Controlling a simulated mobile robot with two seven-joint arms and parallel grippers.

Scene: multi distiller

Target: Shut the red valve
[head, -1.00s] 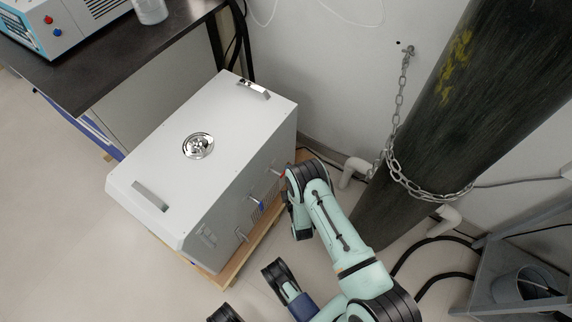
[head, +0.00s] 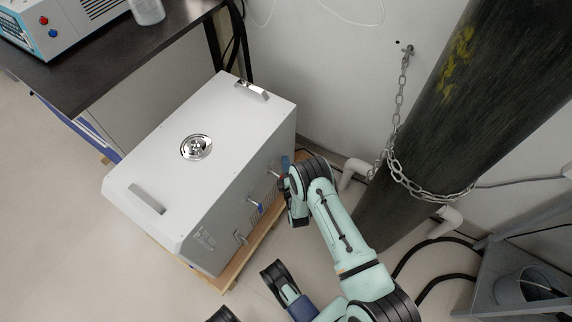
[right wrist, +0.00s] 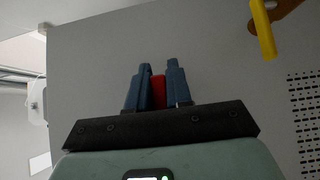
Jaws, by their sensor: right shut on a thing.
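My right gripper (head: 285,164) is at the far end of that side, partly hidden by my wrist in the head view. In the right wrist view, the blue fingers of my right gripper (right wrist: 155,82) are shut on the red valve handle (right wrist: 158,92), which shows as a narrow red strip between them. The valve's body is hidden there. I do not make out my left gripper.
A blue valve (head: 260,207) sticks out nearer on the same side. A yellow handle (right wrist: 263,30) is at upper right in the right wrist view. A large dark cylinder (head: 445,125) with a chain (head: 400,100) stands right of my arm. A black table (head: 110,55) is at upper left.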

